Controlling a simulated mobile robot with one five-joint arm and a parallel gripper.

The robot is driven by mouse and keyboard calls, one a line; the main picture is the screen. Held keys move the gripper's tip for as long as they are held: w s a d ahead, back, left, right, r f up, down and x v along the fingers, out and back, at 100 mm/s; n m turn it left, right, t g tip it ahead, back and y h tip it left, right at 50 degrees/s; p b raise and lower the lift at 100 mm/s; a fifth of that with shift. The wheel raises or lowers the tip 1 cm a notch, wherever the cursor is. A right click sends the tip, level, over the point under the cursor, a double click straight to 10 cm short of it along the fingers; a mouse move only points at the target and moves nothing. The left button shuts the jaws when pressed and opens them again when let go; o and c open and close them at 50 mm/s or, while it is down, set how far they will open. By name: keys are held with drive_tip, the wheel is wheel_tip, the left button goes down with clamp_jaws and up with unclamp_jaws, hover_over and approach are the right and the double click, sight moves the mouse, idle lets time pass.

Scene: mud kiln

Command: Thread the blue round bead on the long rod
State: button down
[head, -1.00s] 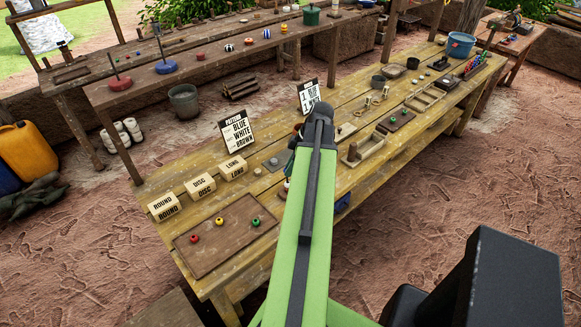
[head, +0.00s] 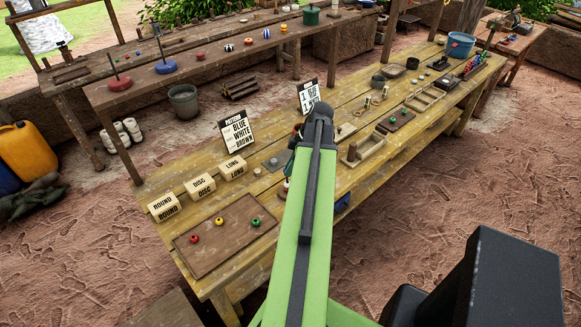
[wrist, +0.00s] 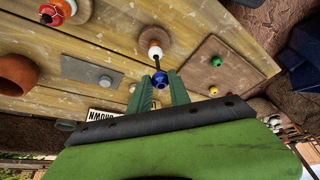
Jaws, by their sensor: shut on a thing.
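In the wrist view the blue round bead (wrist: 160,81) sits between the two green fingers of my gripper (wrist: 161,82), which is shut on it. A dark upright rod (wrist: 157,62) runs from the bead toward the table, with white and orange-red pieces (wrist: 154,48) around its lower end. The bead lines up with the rod's near end in this view; I cannot tell whether the rod is inside its hole. In the head view my arm hides the bead and most of the rod; a white and red piece (head: 286,186) shows beside the arm.
A brown board (head: 228,238) with red, yellow and green beads lies at the table's near left. Labelled blocks (head: 201,184) and a pattern card reading blue, white, brown (head: 237,132) stand behind. In the wrist view a grey plate (wrist: 96,72) and terracotta pot (wrist: 16,73) are at left.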

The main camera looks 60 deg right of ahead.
drive_tip(key=shift+f+b, duration=1.2)
idle(0.6)
drive_tip(key=c, duration=1.1)
unclamp_jaws()
drive_tip(key=shift+r, duration=0.1)
wheel_tip(320, 180, up, 8)
drive_tip(key=p, duration=0.8)
